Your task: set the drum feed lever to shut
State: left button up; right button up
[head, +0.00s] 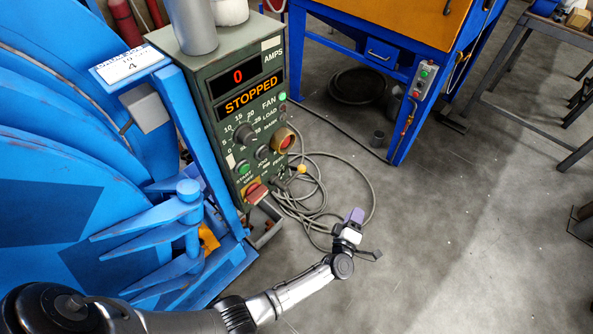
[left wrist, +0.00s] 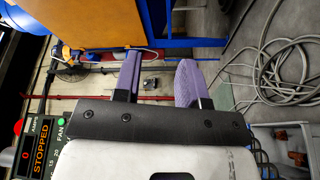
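The green control box (head: 232,110) stands at upper centre in the head view. Its display reads 0 AMPS and STOPPED. A small lever with a yellow knob (head: 301,169) sticks out at the lower right of its face, near a label that seems to read FEED. Its exact setting is too small to tell. My left gripper (head: 354,217) is to the right of and below the box, apart from it, with purple fingertips. In the left wrist view the two fingers (left wrist: 158,80) are apart with nothing between them. My right gripper is not in view.
A red-and-yellow switch (head: 254,191) sits low on the box. Loose grey cables (head: 345,180) lie on the floor below it. The blue drum machine (head: 60,170) fills the left. A blue cabinet (head: 400,60) stands at the back.

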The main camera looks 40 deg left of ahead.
pick_arm(q)
jog(key=s+a+n+g+y, duration=0.2)
jog(key=s+a+n+y, duration=0.1)
jog(key=a+n+y, duration=0.25)
jog(key=n+g+y, duration=0.7)
jog(key=n+y, duration=0.1)
send_near(294, 175)
jog(key=b+x, duration=0.1)
jog(key=x, duration=0.2)
jog(key=b+x, duration=0.1)
jog(key=x, duration=0.2)
jog(key=b+x, duration=0.1)
jog(key=x, duration=0.3)
jog(key=shift+f, duration=0.3)
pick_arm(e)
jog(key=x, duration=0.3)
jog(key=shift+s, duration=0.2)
pick_arm(q)
grip_shut()
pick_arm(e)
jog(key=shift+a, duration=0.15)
